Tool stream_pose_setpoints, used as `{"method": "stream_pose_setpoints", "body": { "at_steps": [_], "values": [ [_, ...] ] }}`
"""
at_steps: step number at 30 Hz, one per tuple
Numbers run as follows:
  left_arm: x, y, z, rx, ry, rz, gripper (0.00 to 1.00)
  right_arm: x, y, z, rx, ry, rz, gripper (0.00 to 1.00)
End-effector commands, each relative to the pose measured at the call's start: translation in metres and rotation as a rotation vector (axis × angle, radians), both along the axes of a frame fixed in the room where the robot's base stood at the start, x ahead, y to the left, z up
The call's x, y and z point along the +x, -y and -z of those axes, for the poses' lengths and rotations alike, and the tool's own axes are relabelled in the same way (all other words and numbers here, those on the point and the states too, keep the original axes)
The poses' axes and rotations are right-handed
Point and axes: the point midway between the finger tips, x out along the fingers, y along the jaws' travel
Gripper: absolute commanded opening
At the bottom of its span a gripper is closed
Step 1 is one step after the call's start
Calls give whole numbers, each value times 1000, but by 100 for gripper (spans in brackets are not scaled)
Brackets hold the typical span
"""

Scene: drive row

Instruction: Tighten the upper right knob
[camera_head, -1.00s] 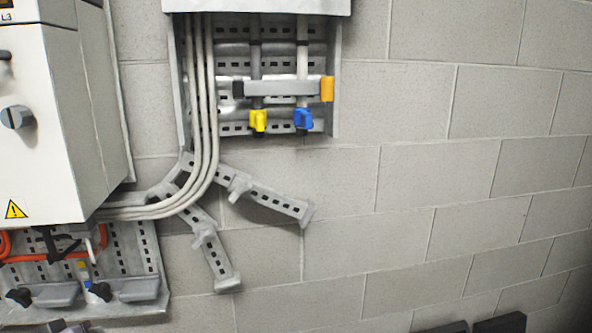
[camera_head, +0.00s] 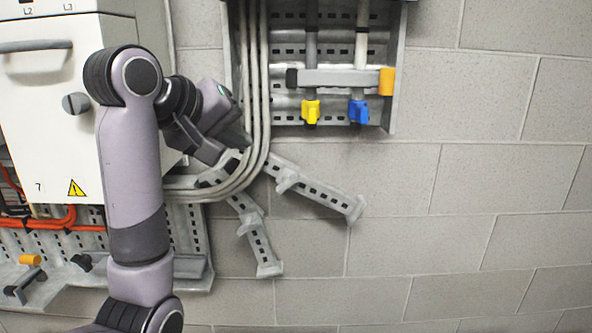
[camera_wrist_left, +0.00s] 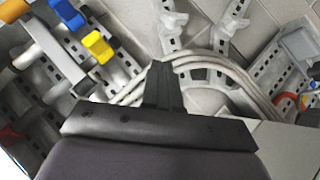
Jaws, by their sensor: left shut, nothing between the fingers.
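My left gripper (camera_head: 236,143) is shut and empty in front of the grey cables, right of the white cabinet. In the left wrist view its dark fingers (camera_wrist_left: 162,80) are together, over the cables and clear of any knob. Up and right of it, an orange knob (camera_head: 387,81) caps the right end of a grey bar, with a black end (camera_head: 292,78) on the left. Below hang a yellow handle (camera_head: 311,111) and a blue handle (camera_head: 358,111). At the lower left are another orange knob (camera_head: 30,260) and a black knob (camera_head: 82,262). Which knob the task means is unclear. My right gripper is out of view.
The white cabinet (camera_head: 40,125) with a grey round knob (camera_head: 76,103) stands behind my left arm. Grey cables (camera_head: 254,90) curve down to it. Two slotted brackets (camera_head: 320,192) jut below. The block wall at right is bare.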

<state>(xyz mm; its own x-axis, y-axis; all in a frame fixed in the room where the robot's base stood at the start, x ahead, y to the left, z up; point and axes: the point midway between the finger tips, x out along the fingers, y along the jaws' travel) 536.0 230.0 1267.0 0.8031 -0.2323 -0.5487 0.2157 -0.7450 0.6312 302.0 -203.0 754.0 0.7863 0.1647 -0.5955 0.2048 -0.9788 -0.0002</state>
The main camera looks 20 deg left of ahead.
Motion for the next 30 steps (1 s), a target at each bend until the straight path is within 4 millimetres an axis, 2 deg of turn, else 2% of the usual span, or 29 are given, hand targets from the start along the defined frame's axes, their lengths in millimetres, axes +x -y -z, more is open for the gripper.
{"method": "stream_pose_setpoints", "body": {
  "at_steps": [6, 17, 24, 30],
  "values": [
    [17, 8, 18, -2, -3, 7, 0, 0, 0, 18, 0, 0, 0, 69],
    [78, 24, 55, 4, -6, 3, 0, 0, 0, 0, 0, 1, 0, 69],
    [83, 43, 80, 3, -3, 2, 0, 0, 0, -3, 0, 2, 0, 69],
    [85, 47, 86, 2, -1, 1, 0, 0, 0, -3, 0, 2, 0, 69]
  ]
}}
